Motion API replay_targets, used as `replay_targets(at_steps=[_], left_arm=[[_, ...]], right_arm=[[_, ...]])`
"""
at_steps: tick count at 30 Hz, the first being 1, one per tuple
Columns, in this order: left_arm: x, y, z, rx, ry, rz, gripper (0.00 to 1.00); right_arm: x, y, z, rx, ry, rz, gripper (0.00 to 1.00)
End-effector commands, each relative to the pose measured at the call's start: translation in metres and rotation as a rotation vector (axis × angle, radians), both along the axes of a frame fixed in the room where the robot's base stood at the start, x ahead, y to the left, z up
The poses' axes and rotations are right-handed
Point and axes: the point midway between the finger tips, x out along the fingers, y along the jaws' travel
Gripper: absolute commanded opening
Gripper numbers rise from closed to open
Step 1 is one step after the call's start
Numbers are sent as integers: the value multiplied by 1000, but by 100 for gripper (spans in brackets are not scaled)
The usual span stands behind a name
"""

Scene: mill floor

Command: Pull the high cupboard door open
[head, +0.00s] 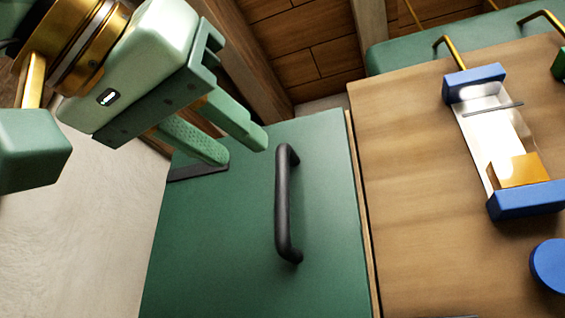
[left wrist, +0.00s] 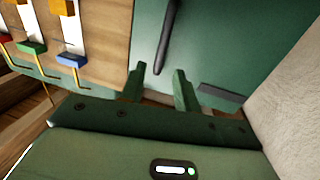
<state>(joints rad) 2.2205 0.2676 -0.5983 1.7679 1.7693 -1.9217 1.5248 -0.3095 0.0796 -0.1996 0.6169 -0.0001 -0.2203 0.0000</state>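The green cupboard door (head: 235,240) fills the lower middle of the head view and looks shut. Its black bar handle (head: 285,205) stands out near the door's right edge. My left gripper (head: 240,150) is to the left of the handle's upper end, fingers apart, with nothing between them. In the left wrist view the door (left wrist: 200,40) lies beyond the open fingers (left wrist: 158,80), and the handle (left wrist: 168,35) shows ahead of them, not touching them. My right gripper is not in view.
A wooden panel (head: 410,180) right of the door carries a clear-and-white fixture with blue ends (head: 530,200) and a blue round knob (head: 551,265). A pale wall (head: 70,240) lies to the left. A dark flat piece (head: 198,172) sits at the door's upper left.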

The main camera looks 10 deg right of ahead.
Motion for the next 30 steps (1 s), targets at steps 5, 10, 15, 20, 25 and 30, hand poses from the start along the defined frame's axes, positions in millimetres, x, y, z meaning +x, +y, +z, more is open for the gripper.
replay_targets(at_steps=[5, 10, 15, 20, 25, 30], left_arm=[[34, -31, 4, 2, 5, -4, 32], [58, -51, 3, 0, 4, -2, 32], [69, -61, 2, -1, 1, -1, 32], [72, -62, 0, -1, -1, 0, 32], [71, -62, 0, -1, -1, 0, 26], [71, -62, 0, -1, -1, 1, 0]], right_arm=[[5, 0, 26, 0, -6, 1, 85], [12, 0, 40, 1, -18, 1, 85], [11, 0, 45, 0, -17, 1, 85], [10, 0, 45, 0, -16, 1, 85], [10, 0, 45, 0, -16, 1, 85], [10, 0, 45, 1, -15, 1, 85]])
